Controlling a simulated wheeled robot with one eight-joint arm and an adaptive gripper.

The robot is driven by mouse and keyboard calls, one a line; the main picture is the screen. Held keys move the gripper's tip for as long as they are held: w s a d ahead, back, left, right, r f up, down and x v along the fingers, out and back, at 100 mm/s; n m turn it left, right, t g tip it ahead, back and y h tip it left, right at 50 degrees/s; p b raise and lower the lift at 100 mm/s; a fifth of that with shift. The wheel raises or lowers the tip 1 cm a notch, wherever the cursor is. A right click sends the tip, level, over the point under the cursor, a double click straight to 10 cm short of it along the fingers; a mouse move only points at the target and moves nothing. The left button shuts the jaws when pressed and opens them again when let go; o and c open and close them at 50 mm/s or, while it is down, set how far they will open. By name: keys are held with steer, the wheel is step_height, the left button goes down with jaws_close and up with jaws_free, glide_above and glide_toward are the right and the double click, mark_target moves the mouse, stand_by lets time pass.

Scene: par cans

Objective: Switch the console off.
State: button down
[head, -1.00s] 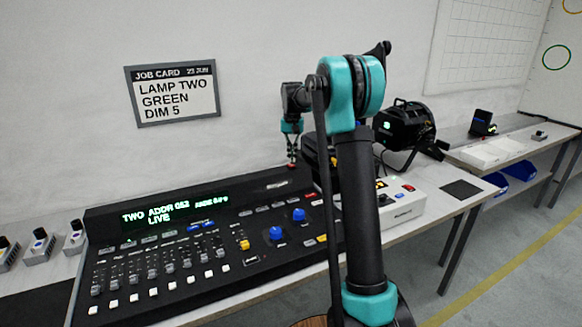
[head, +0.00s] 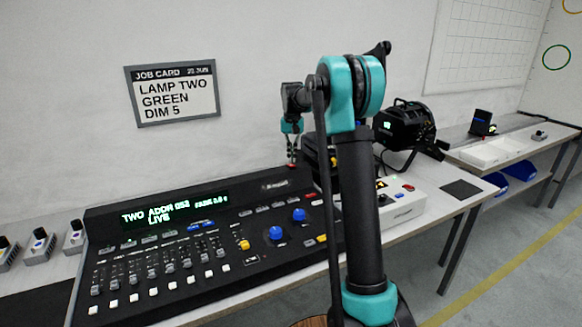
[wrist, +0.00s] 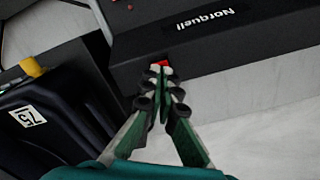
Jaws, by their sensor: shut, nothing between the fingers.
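The console (head: 200,262) is a black desk with sliders and blue knobs. Its display (head: 175,208) is lit green and reads TWO, ADDR 052, LIVE. A small red switch (wrist: 163,62) sits at the console's rear edge by the Norquell label, in the wrist view. My gripper (wrist: 158,72) is shut and empty. Its fingertips are right at the red switch and cover part of it; I cannot tell whether they touch it. In the head view my gripper (head: 291,158) hangs over the console's back right corner, small and partly hidden.
A job card (head: 173,93) hangs on the wall. A black lamp (head: 405,125) stands right of my arm, behind a white box with buttons (head: 402,205). In the wrist view a dark case labelled 75 (wrist: 45,125) lies left of the gripper.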

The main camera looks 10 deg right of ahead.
mark_target(292, 166)
steer(key=shift+f, duration=1.05)
stand_by(0.9)
steer(key=shift+r, duration=3.5)
steer(key=shift+s, duration=0.1)
